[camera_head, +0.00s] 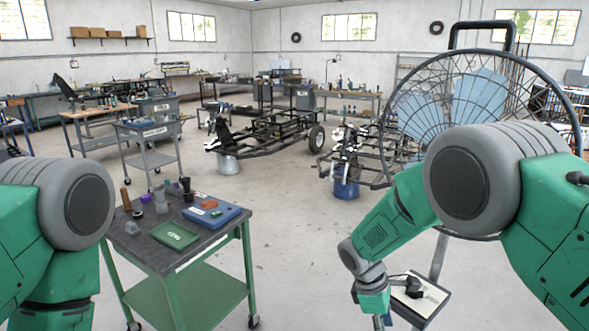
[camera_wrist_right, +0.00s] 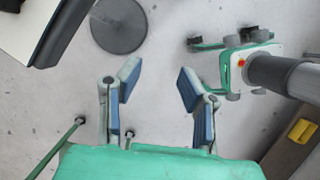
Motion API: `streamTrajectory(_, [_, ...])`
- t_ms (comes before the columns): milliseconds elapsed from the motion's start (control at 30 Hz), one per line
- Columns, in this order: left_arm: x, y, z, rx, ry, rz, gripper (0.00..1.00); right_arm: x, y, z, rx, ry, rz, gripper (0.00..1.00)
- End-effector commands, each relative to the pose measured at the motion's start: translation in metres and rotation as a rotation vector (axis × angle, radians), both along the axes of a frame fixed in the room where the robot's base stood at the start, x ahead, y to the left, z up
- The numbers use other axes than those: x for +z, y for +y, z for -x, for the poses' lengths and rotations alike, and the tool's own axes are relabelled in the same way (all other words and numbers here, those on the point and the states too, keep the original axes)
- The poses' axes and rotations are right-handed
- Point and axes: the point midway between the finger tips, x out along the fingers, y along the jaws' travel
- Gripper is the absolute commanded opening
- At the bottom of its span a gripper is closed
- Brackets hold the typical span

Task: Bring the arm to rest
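My right arm (camera_head: 395,215) comes in from the right in the head view. It is bent at a large grey joint, and its forearm slopes down and left to the wrist. The right gripper lies at the bottom edge of that view and is mostly cut off. In the right wrist view the right gripper (camera_wrist_right: 157,86) is open, with its two blue-padded fingers wide apart and nothing between them. The floor shows beyond the fingers. My left arm (camera_head: 75,205) shows at the left of the head view, hanging downward. Its gripper is out of view.
A green-framed cart (camera_head: 160,245) with a blue case (camera_head: 212,211) and a green item (camera_head: 174,236) stands between the arms. A small stand (camera_head: 426,300) holding a black object is beside the right wrist. A large wire fan (camera_head: 480,95) stands behind the right arm. Floor between is clear.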

Motion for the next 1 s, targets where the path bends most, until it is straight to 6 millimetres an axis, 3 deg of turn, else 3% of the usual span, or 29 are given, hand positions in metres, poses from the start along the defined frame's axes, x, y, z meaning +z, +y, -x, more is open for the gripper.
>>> streamTrajectory(267, [-0.020,0.000,-0.001,0.000,-0.001,0.000,0.40,-0.063,-0.010,0.037,-0.104,-0.025,-0.069,0.34])
streamTrajectory(467, [-0.041,0.000,0.000,0.000,-0.001,0.000,0.40,-0.121,-0.021,0.086,-0.247,-0.064,-0.141,0.34])
streamTrajectory(567, [-0.057,0.000,0.000,0.000,0.000,0.000,0.40,-0.159,-0.028,0.125,-0.367,-0.090,-0.182,0.34])
streamTrajectory(733, [-0.094,0.000,-0.001,0.000,0.000,0.000,0.40,-0.217,-0.047,0.217,-0.668,-0.174,-0.244,0.34])
streamTrajectory(900, [-0.121,0.000,-0.001,0.000,0.000,0.000,0.40,-0.231,-0.067,0.292,-0.933,-0.277,-0.254,0.34])
streamTrajectory(1000, [-0.129,0.000,-0.001,0.000,0.000,0.000,0.40,-0.228,-0.076,0.316,-1.027,-0.324,-0.251,0.34])
